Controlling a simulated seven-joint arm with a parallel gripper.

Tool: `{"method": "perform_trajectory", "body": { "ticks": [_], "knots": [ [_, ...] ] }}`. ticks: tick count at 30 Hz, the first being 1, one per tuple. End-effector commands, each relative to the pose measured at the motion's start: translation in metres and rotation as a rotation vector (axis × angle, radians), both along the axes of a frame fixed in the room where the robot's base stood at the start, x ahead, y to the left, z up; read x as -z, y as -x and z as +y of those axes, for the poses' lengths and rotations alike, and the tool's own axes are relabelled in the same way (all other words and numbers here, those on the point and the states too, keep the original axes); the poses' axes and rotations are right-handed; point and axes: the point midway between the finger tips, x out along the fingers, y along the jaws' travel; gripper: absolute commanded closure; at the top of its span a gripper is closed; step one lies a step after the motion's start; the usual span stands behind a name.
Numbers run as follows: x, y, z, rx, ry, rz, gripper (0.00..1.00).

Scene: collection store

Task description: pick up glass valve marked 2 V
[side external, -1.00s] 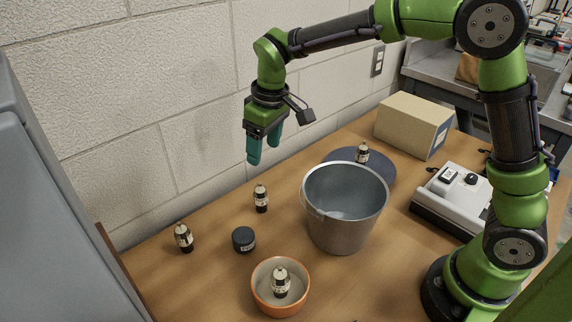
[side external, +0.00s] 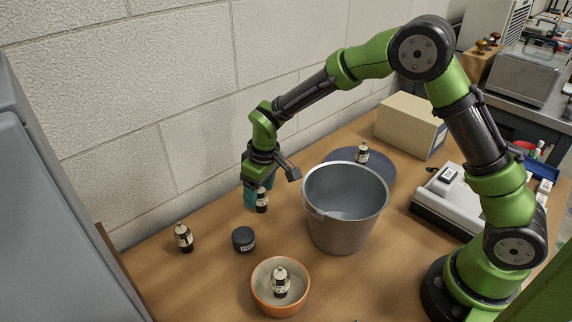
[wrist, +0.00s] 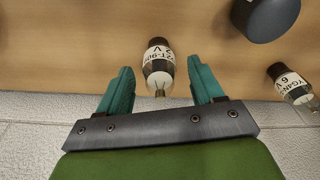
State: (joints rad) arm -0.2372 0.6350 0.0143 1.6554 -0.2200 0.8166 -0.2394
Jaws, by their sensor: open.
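A small glass valve with a dark base and a pale label (side external: 262,203) stands upright on the table by the wall. In the wrist view this valve (wrist: 158,62) has a label that seems to end in "2 V"; its other letters are hard to read. My gripper (side external: 255,193) is open, pointing down over it. In the wrist view the two teal fingers of the gripper (wrist: 160,75) lie either side of the valve's glass top, with a gap visible on both sides. In the side view a finger lies right beside or behind the valve.
Another valve (side external: 184,238), label seeming to read "6 V" in the wrist view (wrist: 293,84), stands to the left. A dark jar (side external: 243,240) is close by. A metal bucket (side external: 345,232) stands right. Valves also stand in an orange bowl (side external: 258,295) and on a blue disc (side external: 381,170).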

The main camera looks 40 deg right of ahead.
Motion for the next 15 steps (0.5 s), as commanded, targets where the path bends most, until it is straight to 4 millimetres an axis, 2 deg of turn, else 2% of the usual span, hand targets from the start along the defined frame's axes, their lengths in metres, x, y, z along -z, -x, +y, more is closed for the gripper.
{"method": "perform_trajectory", "body": {
  "ticks": [6, 15],
  "knots": [
    [0.0004, -0.0005, 0.0003, 0.0, -0.001, -0.002, 0.34],
    [0.0002, -0.0004, 0.0002, 0.0, 0.0, -0.001, 0.8]
  ]
}}
